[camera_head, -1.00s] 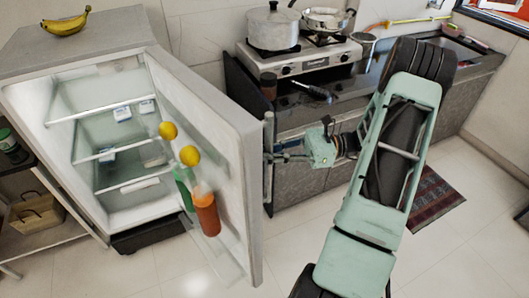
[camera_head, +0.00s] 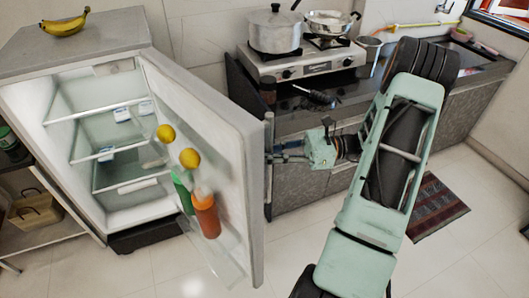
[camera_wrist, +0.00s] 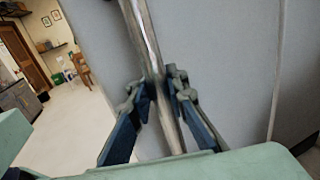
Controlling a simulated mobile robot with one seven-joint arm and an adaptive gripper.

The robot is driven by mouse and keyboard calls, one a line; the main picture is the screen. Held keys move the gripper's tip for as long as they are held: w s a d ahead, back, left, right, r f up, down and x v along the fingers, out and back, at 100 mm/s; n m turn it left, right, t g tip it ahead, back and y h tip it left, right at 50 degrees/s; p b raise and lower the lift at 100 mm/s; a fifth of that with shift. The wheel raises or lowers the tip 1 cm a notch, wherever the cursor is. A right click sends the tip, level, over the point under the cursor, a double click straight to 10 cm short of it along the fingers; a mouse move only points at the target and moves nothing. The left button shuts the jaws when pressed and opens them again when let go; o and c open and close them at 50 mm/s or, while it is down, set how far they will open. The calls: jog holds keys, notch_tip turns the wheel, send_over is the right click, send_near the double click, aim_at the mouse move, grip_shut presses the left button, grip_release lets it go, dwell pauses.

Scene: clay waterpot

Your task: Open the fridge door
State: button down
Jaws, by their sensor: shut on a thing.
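The fridge (camera_head: 92,70) stands at the left in the head view, and its door (camera_head: 229,150) is swung wide open toward the right. The door's inner shelves hold two yellow round fruits, a green bottle and an orange bottle. The metal bar handle (camera_head: 269,160) is on the door's outer face. My gripper (camera_head: 276,153) is at the handle from the right. In the wrist view, the two fingers of my gripper (camera_wrist: 163,92) are shut around the handle (camera_wrist: 146,40), one on each side, with the grey door face (camera_wrist: 230,60) behind it.
A counter with a gas stove (camera_head: 300,60), a pot (camera_head: 274,28) and a pan (camera_head: 330,22) stands behind my arm. Bananas (camera_head: 64,24) lie on the fridge top. A shelf (camera_head: 40,245) stands left of the fridge. A rug (camera_head: 435,205) lies on the floor at right.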

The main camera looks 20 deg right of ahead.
jog(key=shift+s+d+f, duration=0.15)
jog(key=shift+s+d, duration=0.05)
jog(key=shift+s, duration=0.05)
jog(key=c, duration=2.2)
grip_release()
jog(key=shift+o, duration=1.3)
jog(key=shift+s+d, duration=0.15)
jog(key=shift+s, duration=0.05)
jog(key=shift+o, duration=0.5)
jog(key=shift+w, duration=0.15)
jog(key=v, duration=1.1)
jog(key=shift+s+d, duration=0.2)
jog(key=shift+d, duration=0.15)
